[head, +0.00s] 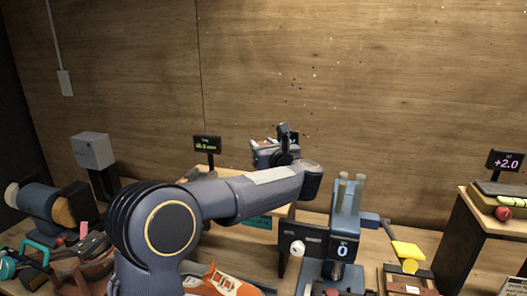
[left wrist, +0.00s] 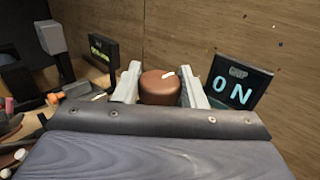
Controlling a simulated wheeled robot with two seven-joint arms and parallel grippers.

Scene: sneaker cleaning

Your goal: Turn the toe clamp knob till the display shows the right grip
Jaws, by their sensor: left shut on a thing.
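The toe clamp knob (left wrist: 160,88) is a round brown cap with a white mark on top. In the left wrist view it sits between the two pale fingers of my left gripper (left wrist: 160,86), which is shut on it. In the head view my left arm reaches across to the raised wooden stand, and my left gripper (head: 279,150) is small there; the knob cannot be made out. The grip display (left wrist: 240,84), right of the fingers, reads "GRIP ON" in pale blue letters. An orange and white sneaker (head: 222,281) lies below my arm, partly hidden. My right gripper is not in view.
A small display with green text (head: 207,144) stands left of my gripper. A blue-grey device with a "0" panel (head: 343,249) stands to the right, beside a yellow block (head: 408,250). A display reading "+2.0" (head: 504,161) is far right. A grinder-like machine (head: 40,204) is far left.

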